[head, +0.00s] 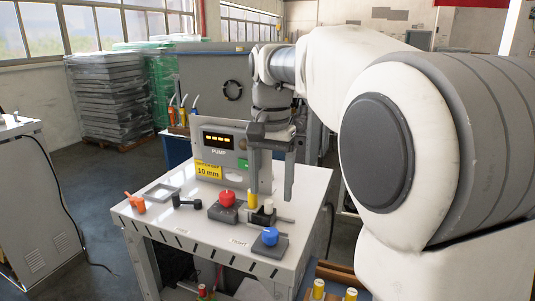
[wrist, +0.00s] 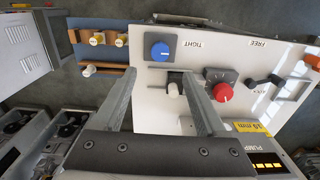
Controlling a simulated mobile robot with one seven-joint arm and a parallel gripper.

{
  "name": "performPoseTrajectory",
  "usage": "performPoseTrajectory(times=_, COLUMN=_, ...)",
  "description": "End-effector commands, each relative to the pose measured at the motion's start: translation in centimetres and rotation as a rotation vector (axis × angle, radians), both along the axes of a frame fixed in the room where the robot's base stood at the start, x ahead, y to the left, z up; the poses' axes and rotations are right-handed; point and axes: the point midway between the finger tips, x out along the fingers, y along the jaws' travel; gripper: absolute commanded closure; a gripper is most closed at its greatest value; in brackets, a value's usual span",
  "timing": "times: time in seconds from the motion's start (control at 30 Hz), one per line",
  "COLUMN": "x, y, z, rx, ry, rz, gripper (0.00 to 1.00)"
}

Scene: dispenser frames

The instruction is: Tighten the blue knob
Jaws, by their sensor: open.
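The blue knob (head: 270,236) sits on a dark square base at the front right of the white table. In the wrist view the blue knob (wrist: 160,51) lies ahead of the fingertips, with a pale mark on its face. My gripper (head: 270,195) points down above the table, behind the blue knob in the head view. Its two fingers are spread with nothing held, and the knob is outside them. The wrist view also shows my gripper (wrist: 159,76). The word TIGHT (wrist: 192,44) is printed on the table beside the knob's base.
A red knob (head: 227,197) on a dark base stands left of my gripper. A white-topped peg (head: 268,206) and a yellow cylinder (head: 252,200) stand close below the fingers. The pump panel (head: 220,150) rises behind. A black handle (head: 187,202) lies further left.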

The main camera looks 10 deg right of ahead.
Motion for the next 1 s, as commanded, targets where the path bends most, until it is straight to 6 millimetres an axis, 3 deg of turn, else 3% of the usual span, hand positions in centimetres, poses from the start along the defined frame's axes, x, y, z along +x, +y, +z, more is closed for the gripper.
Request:
performPoseTrajectory(times=0.1, x=0.1, y=0.0, z=2.8, rx=0.000, ry=-0.003, rz=0.000, gripper=0.26)
performPoseTrajectory(times=0.33, x=0.0, y=0.0, z=5.8, rx=0.000, ry=0.000, rz=0.000, gripper=0.26)
performPoseTrajectory(times=0.83, x=-0.1, y=0.0, z=6.4, rx=0.001, ry=-0.002, rz=0.002, gripper=0.26)
performPoseTrajectory(times=1.0, x=-2.0, y=-0.1, z=6.3, rx=0.003, ry=-0.045, rz=0.056, gripper=0.26)
